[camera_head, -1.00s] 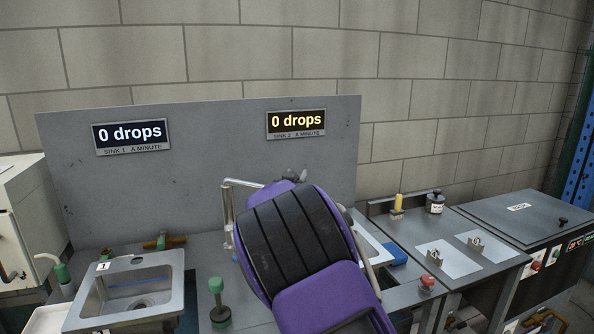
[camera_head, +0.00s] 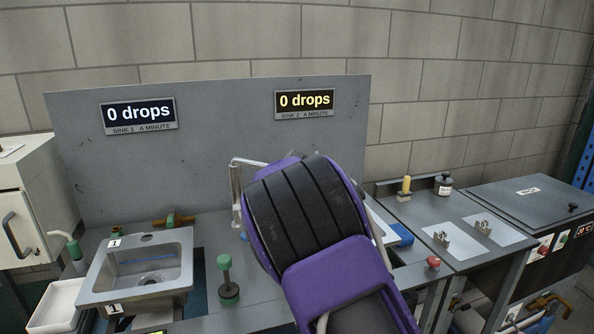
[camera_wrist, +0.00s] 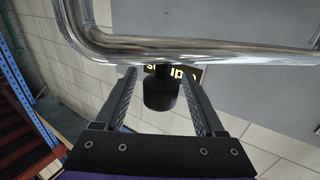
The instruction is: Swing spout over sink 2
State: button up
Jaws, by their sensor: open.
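The spout (camera_head: 236,192) is a shiny bent metal pipe. In the head view it rises left of my arm, and its top runs right until my arm hides it. In the wrist view the pipe (camera_wrist: 150,45) crosses in front of the fingertips. My gripper (camera_wrist: 160,78) is open, with a black cylinder (camera_wrist: 160,93) seen between its fingers; I cannot tell whether they touch it. In the head view my arm hides the gripper. Sink 2 is mostly hidden behind my arm; a pale edge (camera_head: 383,226) shows at its right. The sink 2 display (camera_head: 305,102) reads 0 drops.
Sink 1 (camera_head: 140,270) stands at the left, under its display (camera_head: 138,114), also reading 0 drops. A green-knobbed post (camera_head: 227,280) stands between sink 1 and my arm. A red button (camera_head: 433,262) and a bench with metal plates (camera_head: 440,244) are at the right.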

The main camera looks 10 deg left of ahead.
jog(key=s, duration=1.6)
jog(key=shift+s+b, duration=0.2)
jog(key=shift+b, duration=0.1)
jog(key=shift+d+r, duration=0.1)
jog(key=shift+d, duration=0.05)
